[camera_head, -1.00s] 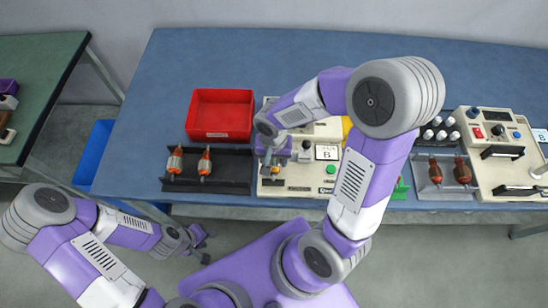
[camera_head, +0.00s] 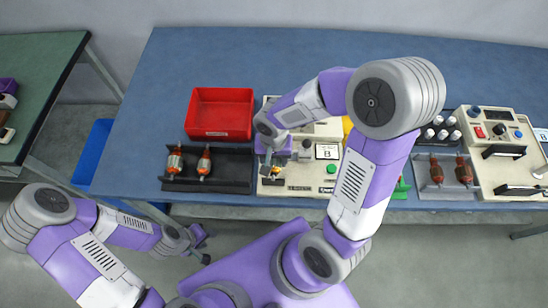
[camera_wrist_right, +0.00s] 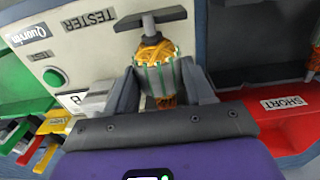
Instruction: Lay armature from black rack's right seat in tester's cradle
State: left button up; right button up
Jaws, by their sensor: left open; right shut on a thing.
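An armature (camera_wrist_right: 157,75) with orange windings and a pale striped core is between the fingers of my right gripper (camera_wrist_right: 160,88), which is shut on it. In the head view my right gripper (camera_head: 272,160) is low over the cream tester (camera_head: 310,187), next to the black rack (camera_head: 232,178). A dark grey T-shaped part (camera_wrist_right: 150,20) shows at the armature's far end; I cannot tell whether the armature touches the cradle. The rack holds two armatures, at left (camera_head: 174,161) and middle (camera_head: 204,163); its right part is empty. My left gripper (camera_head: 198,240) is open and empty, off the table.
A red bin (camera_head: 220,110) stands behind the rack; its SHORT label (camera_wrist_right: 285,103) shows in the wrist view. Farther right are a grey tray (camera_head: 444,182) with dark red armatures and another cream machine (camera_head: 500,165).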

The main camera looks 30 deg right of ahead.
jog(key=shift+f, duration=0.25)
dwell(0.4)
jog(key=o, duration=1.4)
notch_tip(320, 180, up, 8)
jog(key=shift+f+p, duration=0.2)
jog(key=shift+p, duration=0.75)
